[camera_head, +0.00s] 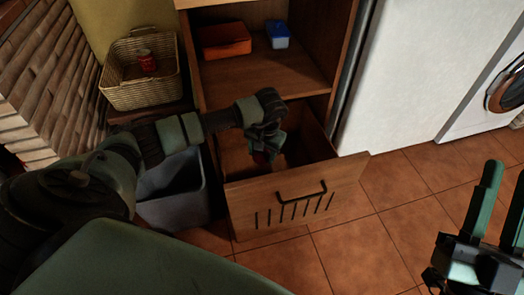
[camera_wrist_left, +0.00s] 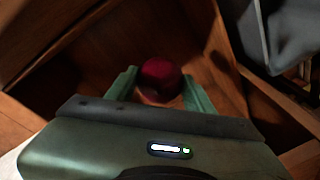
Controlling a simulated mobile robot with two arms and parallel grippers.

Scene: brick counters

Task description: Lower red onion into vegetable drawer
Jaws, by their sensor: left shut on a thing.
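The red onion (camera_wrist_left: 160,72) is dark red and round, held between the two green fingers of my left gripper (camera_wrist_left: 159,80) in the left wrist view. In the head view only a small reddish part of the onion (camera_head: 262,157) shows below my left gripper (camera_head: 267,150). The vegetable drawer (camera_head: 260,204) is wooden, pulled out, with a dark handle and slots in its front. My left gripper is shut on the onion and points down inside the drawer opening. Whether the onion touches the drawer floor cannot be told. My right gripper (camera_head: 500,205) is open and empty at the lower right.
Above the drawer, a shelf holds an orange box (camera_head: 226,40) and a blue container (camera_head: 278,34). A wicker basket (camera_head: 135,93) with a red can (camera_head: 147,60) stands at left. A grey bin (camera_head: 172,190) stands beside the drawer. Tiled floor is clear at right.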

